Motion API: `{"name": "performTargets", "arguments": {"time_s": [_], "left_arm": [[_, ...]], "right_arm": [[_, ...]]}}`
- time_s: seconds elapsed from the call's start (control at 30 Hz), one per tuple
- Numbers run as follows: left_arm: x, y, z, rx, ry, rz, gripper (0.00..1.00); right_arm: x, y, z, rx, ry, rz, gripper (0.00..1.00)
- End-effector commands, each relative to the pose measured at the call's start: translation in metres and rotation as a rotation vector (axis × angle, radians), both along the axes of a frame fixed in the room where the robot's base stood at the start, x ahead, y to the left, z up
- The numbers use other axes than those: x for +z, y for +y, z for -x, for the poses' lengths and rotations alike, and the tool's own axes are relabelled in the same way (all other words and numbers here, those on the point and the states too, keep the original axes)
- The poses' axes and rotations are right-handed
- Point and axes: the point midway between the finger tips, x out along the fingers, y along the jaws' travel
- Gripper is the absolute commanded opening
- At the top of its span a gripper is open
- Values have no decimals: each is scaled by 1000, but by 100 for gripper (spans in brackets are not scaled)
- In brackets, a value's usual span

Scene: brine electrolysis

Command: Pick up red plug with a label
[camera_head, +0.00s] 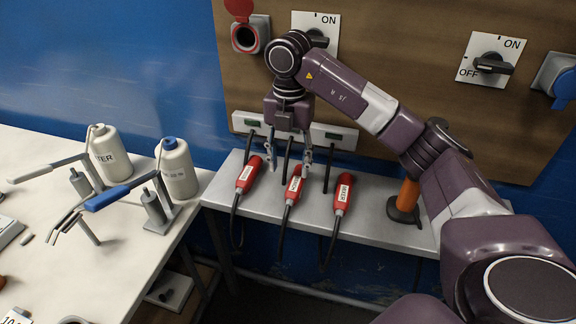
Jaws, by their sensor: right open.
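Three red plugs with white labels and black cables lie on a narrow grey shelf (380,222). They are the left plug (249,172), the middle plug (293,188) and the right plug (342,196). The right one's label seems to read MIXER; the other labels are too small to read. My right gripper (289,167) points down with its fingers apart, above the back of the shelf. It is just above and behind the middle plug, with nothing held. I cannot tell if a fingertip touches a plug. My left gripper is not in view.
A brown panel carries a red socket (245,38), an ON switch (316,30), an ON/OFF switch (488,61) and a blue-capped socket (557,78). An orange-handled item (406,198) stands on the shelf's right. The left table (125,260) holds bottles (178,170) and metal stands.

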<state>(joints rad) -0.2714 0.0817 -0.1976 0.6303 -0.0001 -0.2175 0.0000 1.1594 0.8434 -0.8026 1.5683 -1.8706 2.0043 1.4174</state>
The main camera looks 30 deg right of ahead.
Motion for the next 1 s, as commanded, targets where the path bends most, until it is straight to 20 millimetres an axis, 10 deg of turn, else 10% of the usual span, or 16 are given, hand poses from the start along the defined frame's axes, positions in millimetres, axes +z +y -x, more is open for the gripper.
{"name": "performTargets", "arguments": {"time_s": [0.13,0.4,0.77,1.0], "left_arm": [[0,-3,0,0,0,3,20],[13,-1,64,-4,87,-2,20],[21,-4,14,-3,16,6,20],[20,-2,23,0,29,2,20]], "right_arm": [[-16,-1,2,-2,6,4,46],[-44,-5,4,-2,8,3,46],[-74,-5,3,1,2,1,46],[-74,-5,3,1,2,1,33]]}}
